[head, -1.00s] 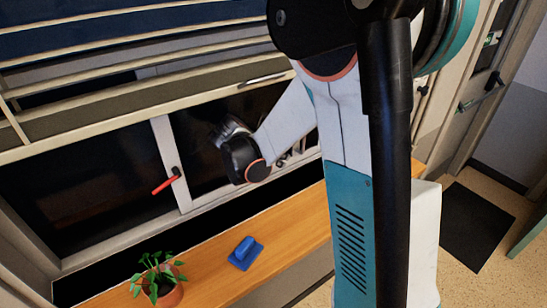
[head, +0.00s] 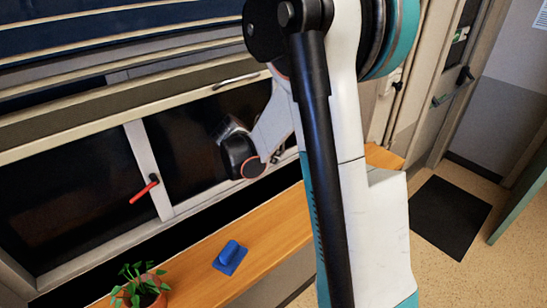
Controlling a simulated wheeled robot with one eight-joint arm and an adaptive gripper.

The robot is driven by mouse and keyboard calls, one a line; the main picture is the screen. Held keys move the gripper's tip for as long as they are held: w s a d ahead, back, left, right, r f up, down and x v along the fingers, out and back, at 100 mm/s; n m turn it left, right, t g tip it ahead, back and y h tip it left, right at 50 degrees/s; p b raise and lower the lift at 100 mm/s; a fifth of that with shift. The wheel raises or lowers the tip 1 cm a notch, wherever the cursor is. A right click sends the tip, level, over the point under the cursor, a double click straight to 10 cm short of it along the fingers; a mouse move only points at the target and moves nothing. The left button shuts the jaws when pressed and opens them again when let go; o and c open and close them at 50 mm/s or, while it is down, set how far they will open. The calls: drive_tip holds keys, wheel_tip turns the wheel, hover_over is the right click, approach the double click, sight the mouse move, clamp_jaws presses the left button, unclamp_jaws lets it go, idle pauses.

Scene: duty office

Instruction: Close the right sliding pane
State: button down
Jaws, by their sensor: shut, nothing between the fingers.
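The window has dark glass panes in pale frames. A white upright frame bar (head: 150,170) carries a red handle (head: 144,192) and divides the left pane (head: 75,195) from the right pane (head: 190,150). I cannot tell how far the right pane stands open. My gripper (head: 229,127) is in front of the right pane's dark glass, right of the red handle and clear of it. Its fingers are small and dim here, and it looks shut and empty. Whether it touches the pane is not clear. My arm hides the window's right end.
A wooden sill (head: 265,232) runs below the window. It bears a blue block-like item (head: 230,257) and a potted plant (head: 139,289). Blinds (head: 120,45) hang above. A dark mat (head: 450,216) lies on the floor at right, near a door.

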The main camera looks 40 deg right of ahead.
drive_tip(key=d+b, duration=0.1)
drive_tip(key=d, duration=1.9)
drive_tip(key=shift+w+d+b, duration=0.3)
drive_tip(key=shift+w+b, duration=0.05)
drive_tip(key=shift+b, duration=0.05)
